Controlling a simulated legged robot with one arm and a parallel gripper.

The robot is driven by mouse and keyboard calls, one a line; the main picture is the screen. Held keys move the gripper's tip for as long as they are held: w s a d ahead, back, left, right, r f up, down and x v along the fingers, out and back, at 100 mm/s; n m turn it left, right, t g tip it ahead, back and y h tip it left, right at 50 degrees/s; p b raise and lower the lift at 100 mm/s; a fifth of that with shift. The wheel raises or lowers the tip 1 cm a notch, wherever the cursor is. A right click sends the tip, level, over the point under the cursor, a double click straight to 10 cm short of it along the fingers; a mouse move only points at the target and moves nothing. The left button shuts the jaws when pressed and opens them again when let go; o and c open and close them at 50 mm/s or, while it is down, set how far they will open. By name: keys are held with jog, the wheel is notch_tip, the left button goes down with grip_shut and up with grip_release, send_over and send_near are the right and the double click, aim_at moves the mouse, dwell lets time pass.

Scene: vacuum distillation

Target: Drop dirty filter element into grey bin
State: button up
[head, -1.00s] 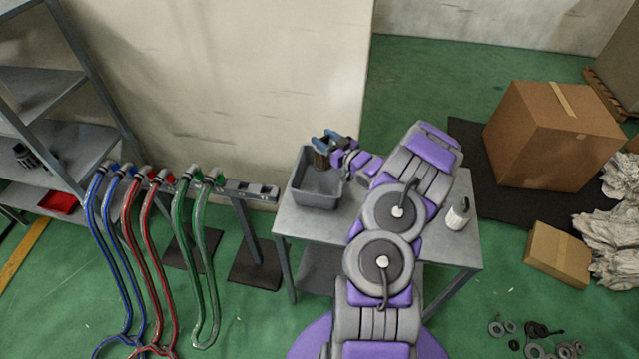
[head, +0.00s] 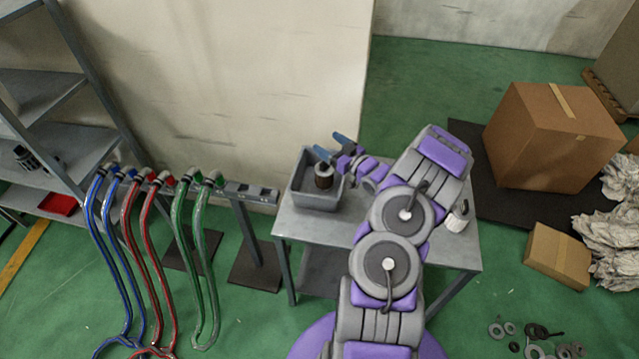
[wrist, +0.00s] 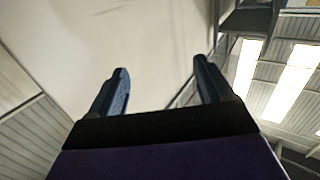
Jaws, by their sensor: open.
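The dirty filter element (head: 323,176), a brown cylinder with a grey top and a dark hole, is inside the grey bin (head: 316,202). It looks upright, near the bin's right side; its lower end is hidden or hard to make out. The bin stands on the left part of the grey table. My gripper (head: 334,146) is open and empty, above the bin's back right edge and apart from the filter. In the wrist view my two blue fingers (wrist: 160,82) are spread with nothing between them, facing the wall and ceiling.
A white bottle (head: 458,217) stands on the right of the table (head: 299,226), partly hidden by my arm. Blue, red and green hoses (head: 178,255) hang from a rack at the left. Cardboard boxes (head: 550,135) stand on the right.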

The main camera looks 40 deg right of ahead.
jog(key=s+d+p, duration=0.1)
jog(key=s, duration=1.4)
jog(key=shift+d+p, duration=0.25)
jog(key=shift+p, duration=0.05)
